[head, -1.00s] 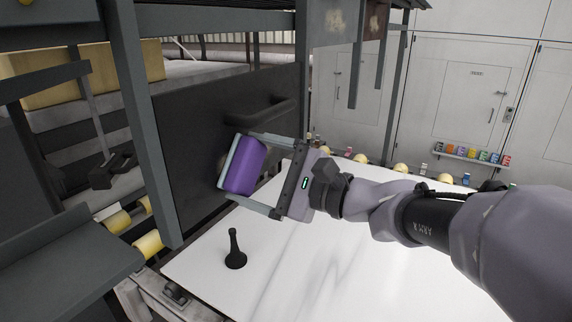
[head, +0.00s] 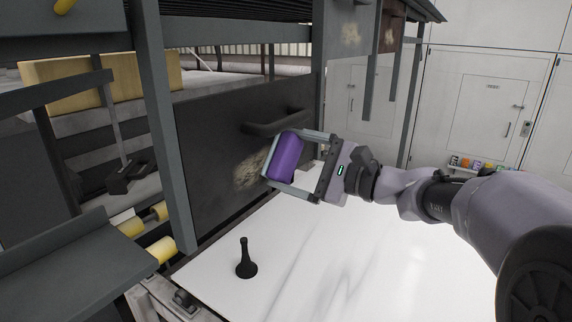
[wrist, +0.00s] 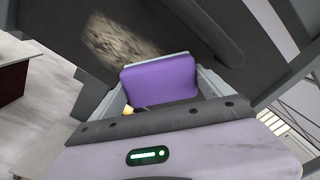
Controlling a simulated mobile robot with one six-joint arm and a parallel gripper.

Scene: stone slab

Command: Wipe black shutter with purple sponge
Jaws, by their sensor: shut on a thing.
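The black shutter (head: 215,150) is an upright dark panel with a bar handle (head: 275,122); it also fills the top of the wrist view (wrist: 165,30). A pale, dirty smudge (head: 250,170) marks its face below the handle, and it shows in the wrist view (wrist: 120,40). My gripper (head: 298,160) is shut on the purple sponge (head: 287,157), which sits between the fingers in the wrist view (wrist: 160,80). The sponge is just right of the smudge, close to the shutter. I cannot tell whether it touches.
A black cone-like object (head: 245,262) stands on the white stone slab (head: 320,250) below the shutter. A grey frame post (head: 165,130) borders the shutter on the left. Other stained panels (head: 350,30) hang above right. The slab right of the black object is clear.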

